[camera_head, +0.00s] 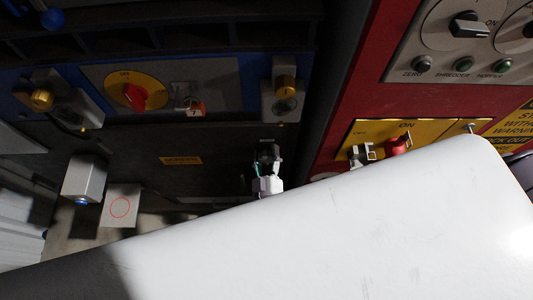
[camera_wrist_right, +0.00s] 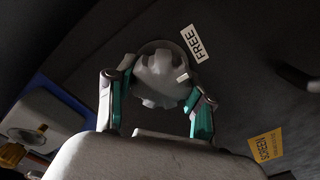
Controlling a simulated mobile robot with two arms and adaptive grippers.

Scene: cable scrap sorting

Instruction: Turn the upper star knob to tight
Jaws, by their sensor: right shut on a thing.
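A grey star knob (camera_wrist_right: 160,78) with rounded lobes sits on a dark panel in the right wrist view. A white pointer mark on it faces right. A white label reading FREE (camera_wrist_right: 195,44) is at its upper right. My right gripper (camera_wrist_right: 150,92) is shut on the knob, with one teal-lined finger on each side. In the head view my right gripper (camera_head: 267,168) reaches the dark panel, and the knob there is dark and mostly hidden by the fingers. I cannot tell from these views whether it is the upper one. My left gripper is not in view.
A yellow plate (camera_head: 181,160) is on the panel left of my gripper. Above it is a red rotary switch (camera_head: 133,97) on a yellow disc. A red cabinet (camera_head: 352,105) with switches stands at right. A large white part of mine covers the lower head view.

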